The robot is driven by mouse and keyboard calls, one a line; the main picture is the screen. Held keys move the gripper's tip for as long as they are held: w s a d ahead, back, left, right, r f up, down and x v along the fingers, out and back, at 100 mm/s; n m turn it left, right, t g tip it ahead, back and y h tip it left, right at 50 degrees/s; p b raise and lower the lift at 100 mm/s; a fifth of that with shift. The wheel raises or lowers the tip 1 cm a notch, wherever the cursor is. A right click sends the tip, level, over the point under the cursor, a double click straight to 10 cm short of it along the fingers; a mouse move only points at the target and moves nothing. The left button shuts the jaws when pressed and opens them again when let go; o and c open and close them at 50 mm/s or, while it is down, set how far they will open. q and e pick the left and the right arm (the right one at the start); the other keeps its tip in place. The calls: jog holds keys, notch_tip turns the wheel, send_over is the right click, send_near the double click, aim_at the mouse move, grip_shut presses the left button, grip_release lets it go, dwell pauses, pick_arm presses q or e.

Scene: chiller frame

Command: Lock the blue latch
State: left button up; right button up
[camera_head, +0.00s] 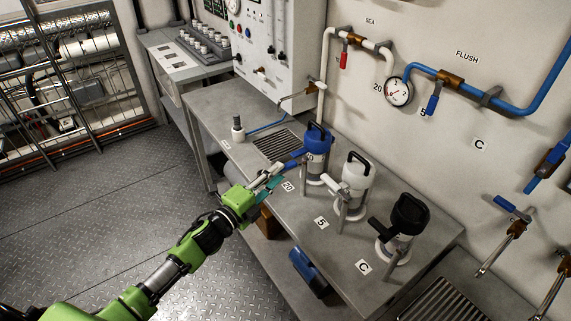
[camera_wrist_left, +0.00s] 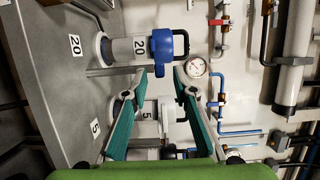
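The canister with the blue top (camera_head: 317,139) stands on the grey bench near the label 20. A blue latch lever (camera_head: 293,163) sticks out from its side toward my left gripper. In the left wrist view the blue top (camera_wrist_left: 171,43) is ahead, and the blue latch (camera_wrist_left: 159,68) shows nearly end-on. My left gripper (camera_head: 279,176) is open, with its fingers pointing at the latch. In the left wrist view its tips (camera_wrist_left: 160,74) lie on either side of the latch end. I cannot tell whether they touch it. My right gripper is not in view.
A white-topped canister (camera_head: 355,170) and a black-topped canister (camera_head: 408,214) stand to the right on the bench (camera_head: 335,245). A small bottle (camera_head: 238,130) stands at the back left. Pipes and a gauge (camera_head: 398,91) are on the wall. The floor at left is clear.

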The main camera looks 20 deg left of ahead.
aim_at(292, 164)
pick_arm(q)
jog(key=shift+p+x, duration=0.3)
jog(key=shift+x, duration=2.05)
grip_shut()
